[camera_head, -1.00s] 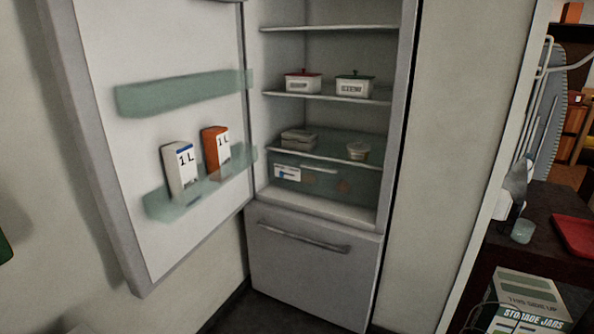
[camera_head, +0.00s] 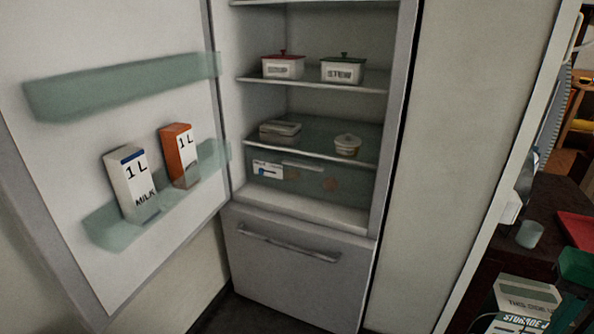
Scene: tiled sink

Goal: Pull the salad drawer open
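The salad drawer (camera_head: 345,188) is a greenish see-through front at the bottom of the open fridge compartment, under the lowest shelf. It looks shut. A white label (camera_head: 267,169) is on its left side and a pale handle strip (camera_head: 302,164) is near its top middle. Round brownish shapes show dimly through the front. The fridge door (camera_head: 75,150) stands open to the left. My gripper is not in view.
A milk carton (camera_head: 131,183) and an orange carton (camera_head: 180,155) stand in the door rack. Soup (camera_head: 283,67) and stew (camera_head: 343,71) boxes sit on a shelf above. Below is a closed lower drawer with a bar handle (camera_head: 288,244). A dark table (camera_head: 545,205) stands at right.

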